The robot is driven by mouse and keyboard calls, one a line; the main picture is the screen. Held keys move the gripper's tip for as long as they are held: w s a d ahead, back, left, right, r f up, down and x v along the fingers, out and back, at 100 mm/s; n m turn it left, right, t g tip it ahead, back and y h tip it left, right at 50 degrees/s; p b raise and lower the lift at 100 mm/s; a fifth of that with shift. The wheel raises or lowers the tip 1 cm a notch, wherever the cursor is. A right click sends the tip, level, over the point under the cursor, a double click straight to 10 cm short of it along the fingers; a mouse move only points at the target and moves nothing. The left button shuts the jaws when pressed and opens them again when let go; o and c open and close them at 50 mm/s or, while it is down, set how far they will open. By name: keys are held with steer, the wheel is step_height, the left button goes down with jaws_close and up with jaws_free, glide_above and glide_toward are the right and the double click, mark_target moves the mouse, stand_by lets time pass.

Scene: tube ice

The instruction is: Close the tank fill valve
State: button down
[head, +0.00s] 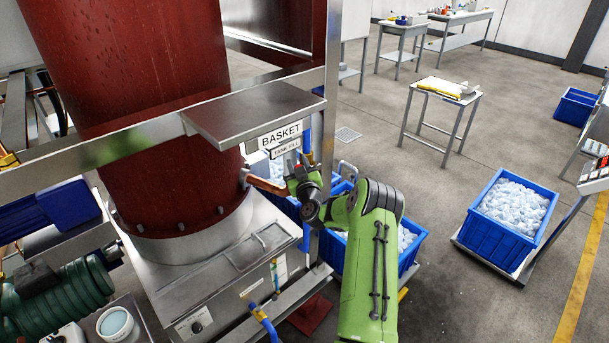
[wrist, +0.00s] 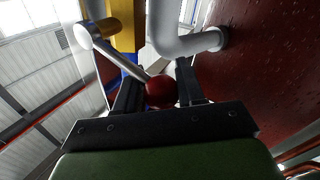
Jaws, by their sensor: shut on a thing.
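The tank fill valve shows in the wrist view as a yellow body (wrist: 122,28) with a metal lever (wrist: 112,56). The lever ends in a round red knob (wrist: 160,92). My gripper (wrist: 160,84) is shut on this knob, with one dark finger on each side of it. In the head view my gripper (head: 304,184) is just below the "TANK FILL" label (head: 285,147), beside the dark red tank (head: 140,90). There the valve lever and knob are mostly hidden behind my gripper and wrist.
A pale pipe (wrist: 188,42) runs from the valve area to the tank wall, close to my fingers. A steel shelf (head: 250,112) juts out above my gripper. Blue ice crates stand behind my arm; another ice crate (head: 508,210) is at right. The floor between is open.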

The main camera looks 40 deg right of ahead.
steer(key=f+n+b, duration=0.1)
steer(key=b, duration=0.4)
steer(key=f+n+t+b, duration=0.1)
steer(key=b, duration=0.3)
steer(key=a+f+n+b, duration=0.1)
steer(key=f+n+b, duration=0.1)
steer(key=b, duration=0.3)
steer(key=shift+f+t+b, duration=0.1)
steer(key=shift+t+b, duration=0.2)
steer(key=shift+t, duration=0.1)
steer(key=shift+b, duration=0.55)
steer(key=c, duration=0.8)
jaws_free()
steer(key=shift+r, duration=0.2)
steer(key=shift+d+r, duration=0.1)
steer(key=shift+r, duration=0.05)
